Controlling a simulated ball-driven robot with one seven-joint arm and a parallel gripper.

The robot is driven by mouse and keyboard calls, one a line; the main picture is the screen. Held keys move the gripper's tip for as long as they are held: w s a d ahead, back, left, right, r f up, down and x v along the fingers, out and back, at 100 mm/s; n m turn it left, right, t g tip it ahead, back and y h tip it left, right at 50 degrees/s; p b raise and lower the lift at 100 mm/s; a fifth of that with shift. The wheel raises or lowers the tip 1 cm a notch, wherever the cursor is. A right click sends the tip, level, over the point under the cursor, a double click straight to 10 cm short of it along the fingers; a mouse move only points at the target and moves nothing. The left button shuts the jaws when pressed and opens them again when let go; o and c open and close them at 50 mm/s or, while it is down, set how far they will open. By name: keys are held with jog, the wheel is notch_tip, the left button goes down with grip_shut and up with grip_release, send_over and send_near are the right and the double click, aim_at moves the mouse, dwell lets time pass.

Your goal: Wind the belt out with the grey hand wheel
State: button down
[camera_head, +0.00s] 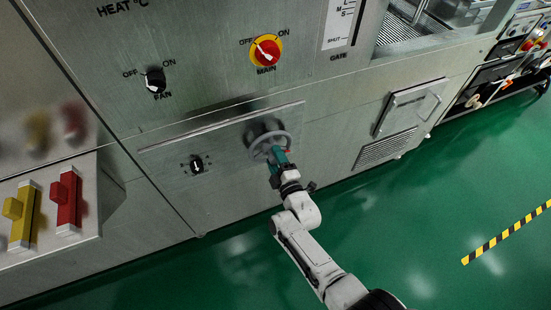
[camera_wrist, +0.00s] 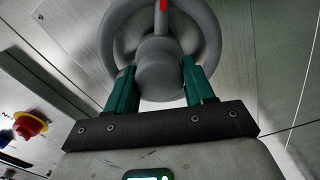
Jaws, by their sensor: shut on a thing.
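The grey hand wheel (camera_head: 263,137) sits on the lower metal panel of the machine in the head view. In the wrist view the wheel (camera_wrist: 207,40) fills the upper middle, with a round hub and a red mark (camera_wrist: 162,5) at the top edge. My gripper (camera_head: 277,156) reaches the wheel from below. In the wrist view the green fingers of my gripper (camera_wrist: 160,82) stand on both sides of the wheel's hub and are shut on it. The top of the wheel is cut off in the wrist view. No belt can be made out.
A small black knob (camera_head: 196,164) is left of the wheel. Above are a black FAN switch (camera_head: 155,81) and a red-yellow MAIN switch (camera_head: 266,50). Yellow (camera_head: 22,217) and red (camera_head: 66,199) levers stand at far left. Green floor (camera_head: 420,200) is open at the right.

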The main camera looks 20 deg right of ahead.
jog(key=shift+a, duration=0.2)
jog(key=shift+c, duration=2.4)
grip_release()
jog(key=shift+s, duration=0.1)
jog(key=s+p, duration=0.3)
jog(key=s, duration=0.7)
jog(key=shift+s, duration=0.3)
